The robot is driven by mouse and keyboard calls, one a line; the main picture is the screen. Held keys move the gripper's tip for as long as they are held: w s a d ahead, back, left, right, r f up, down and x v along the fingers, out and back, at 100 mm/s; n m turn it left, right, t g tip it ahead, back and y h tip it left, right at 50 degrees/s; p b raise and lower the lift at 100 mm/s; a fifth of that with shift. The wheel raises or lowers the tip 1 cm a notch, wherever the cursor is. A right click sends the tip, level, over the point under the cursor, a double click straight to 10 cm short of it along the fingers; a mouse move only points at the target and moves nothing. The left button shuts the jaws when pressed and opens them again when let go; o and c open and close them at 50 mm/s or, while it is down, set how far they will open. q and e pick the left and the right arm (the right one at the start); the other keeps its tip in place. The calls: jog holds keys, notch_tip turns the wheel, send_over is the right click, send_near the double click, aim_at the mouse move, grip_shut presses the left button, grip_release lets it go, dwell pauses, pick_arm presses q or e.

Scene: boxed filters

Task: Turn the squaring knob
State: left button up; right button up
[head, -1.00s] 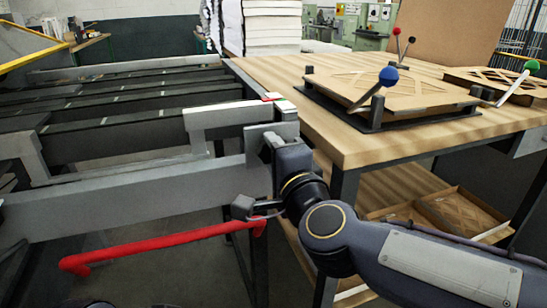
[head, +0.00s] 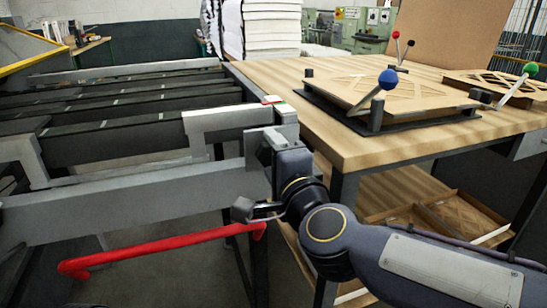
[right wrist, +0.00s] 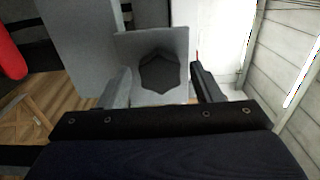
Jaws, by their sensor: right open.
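In the right wrist view, a dark, lobed knob (right wrist: 161,73) sits in front of a pale grey plate (right wrist: 126,45). My right gripper (right wrist: 163,86) is open, with one finger on each side of the knob. A gap shows between the knob and the fingers, and I cannot tell whether either touches it. In the head view, my right gripper (head: 268,146) is up against the end of the grey metal frame (head: 150,192). The knob cannot be made out there behind the gripper and wrist.
A red bar (head: 160,248) runs below the frame. Right of the frame stands a wooden table (head: 345,148) bearing a jig (head: 405,92) with a blue-knobbed lever (head: 388,78). A lower shelf (head: 385,183) holds trays close to my right arm. Pale stacked sheets (head: 272,28) stand behind.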

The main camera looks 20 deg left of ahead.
jog(key=p+v, duration=0.1)
jog(key=v, duration=0.6)
jog(key=shift+s+d, duration=0.25)
jog(key=shift+s, duration=0.1)
